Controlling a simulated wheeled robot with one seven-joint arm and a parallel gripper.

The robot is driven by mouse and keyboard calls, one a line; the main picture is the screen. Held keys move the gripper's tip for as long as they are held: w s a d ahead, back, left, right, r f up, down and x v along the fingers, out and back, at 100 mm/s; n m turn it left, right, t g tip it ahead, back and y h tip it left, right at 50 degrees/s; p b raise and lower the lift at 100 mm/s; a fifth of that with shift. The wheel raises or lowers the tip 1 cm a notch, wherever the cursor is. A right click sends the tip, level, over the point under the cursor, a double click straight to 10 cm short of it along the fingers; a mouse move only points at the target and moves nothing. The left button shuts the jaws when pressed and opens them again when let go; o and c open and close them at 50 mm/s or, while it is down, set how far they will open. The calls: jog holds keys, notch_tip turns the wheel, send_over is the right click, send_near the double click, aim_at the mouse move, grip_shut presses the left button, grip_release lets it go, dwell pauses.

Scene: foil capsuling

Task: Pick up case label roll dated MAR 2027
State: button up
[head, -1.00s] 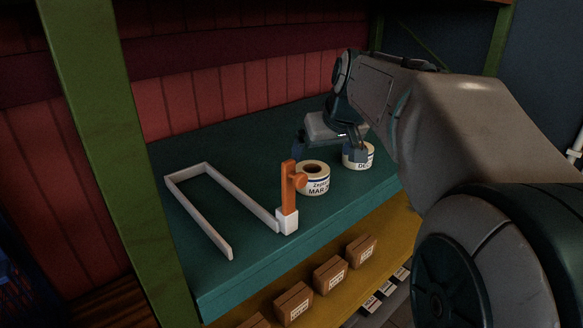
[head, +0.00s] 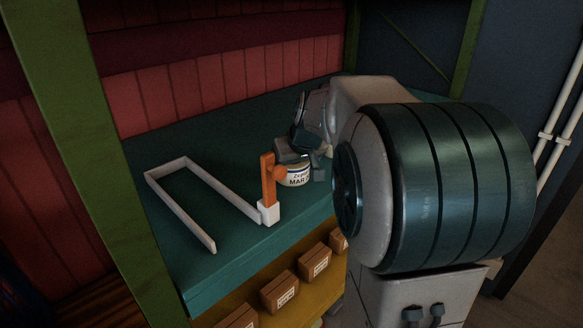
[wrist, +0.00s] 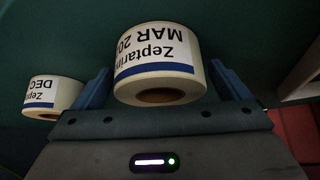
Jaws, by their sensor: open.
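The MAR label roll (head: 297,176) stands on the teal shelf, with "MAR" readable on its label; the full year is not readable. In the wrist view the MAR roll (wrist: 158,62) sits between the two blue fingers of my gripper (wrist: 165,92), which are open with a gap on each side. In the head view my gripper (head: 298,160) is at the roll and partly covers it. A second roll marked "DEC" (wrist: 52,97) stands outside the fingers, at left in the wrist view. It is hidden behind my arm in the head view.
An orange post with a knob (head: 268,180) on a white block stands just left of the MAR roll. A white rail frame (head: 180,205) lies on the teal shelf (head: 235,245). Small brown boxes (head: 280,292) sit on the yellow shelf below. A green upright (head: 90,150) stands at left.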

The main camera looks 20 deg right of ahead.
jog(key=c, duration=1.2)
jog(key=shift+o, duration=0.2)
jog(key=shift+r, duration=0.15)
